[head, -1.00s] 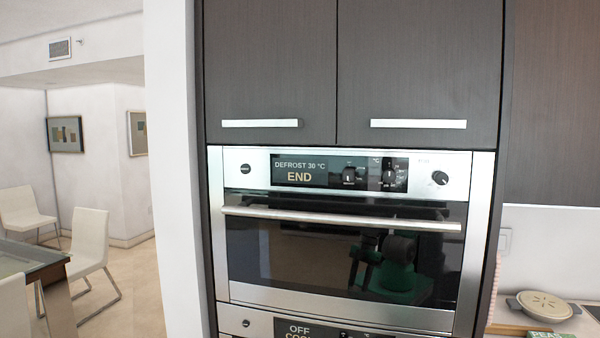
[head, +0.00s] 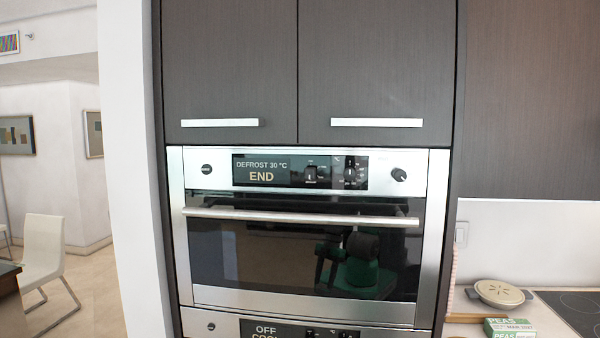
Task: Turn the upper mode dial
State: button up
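The upper oven (head: 300,202) is built into a tall cabinet, with its door shut. Its display (head: 262,171) reads DEFROST, what looks like 30 °C, and END. On the black panel are two dark knobs, a left one (head: 310,174) and a right one (head: 350,174) near a °C mark. A separate round black dial (head: 399,175) sits on the steel at the right. The labels are too small to tell which is the mode dial. My gripper is out of view, and nothing of it touches the panel.
The oven's long bar handle (head: 300,215) sticks out below the panel. A lower oven (head: 220,325) reads OFF. Dark cupboards with handles (head: 376,122) are above. To the right are a counter with a lidded dish (head: 499,293), a peas box (head: 510,327) and a cooktop (head: 577,312).

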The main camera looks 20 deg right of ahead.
aim_at(309, 174)
jog(key=z, duration=0.05)
jog(key=k, duration=0.65)
jog(key=u, duration=0.75)
jog(key=i, duration=1.1)
jog(key=z, duration=0.1)
